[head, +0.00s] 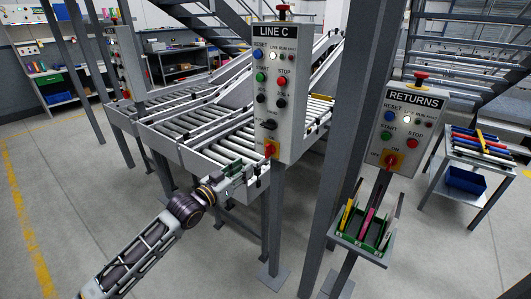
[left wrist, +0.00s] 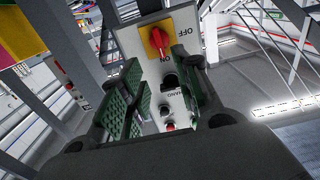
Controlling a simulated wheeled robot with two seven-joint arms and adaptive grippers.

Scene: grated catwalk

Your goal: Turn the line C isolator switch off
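The line C control box (head: 283,90) stands on a post in the middle of the head view. Its isolator switch (head: 270,149) is a red handle on a yellow plate near the box's bottom. In the left wrist view the red handle (left wrist: 160,42) appears upside down, with one end toward the ON mark; OFF is printed to the side. My left gripper (head: 257,180) is just below the switch. Its green-padded fingers (left wrist: 165,95) are apart with nothing between them, and it does not appear to touch the handle. My right gripper is not in view.
A grey upright (head: 343,120) stands just right of the box. Beyond it is a RETURNS box (head: 400,125) with its own red switch and a tray of coloured items (head: 362,235) below. A roller conveyor (head: 190,135) lies behind. The floor at left is clear.

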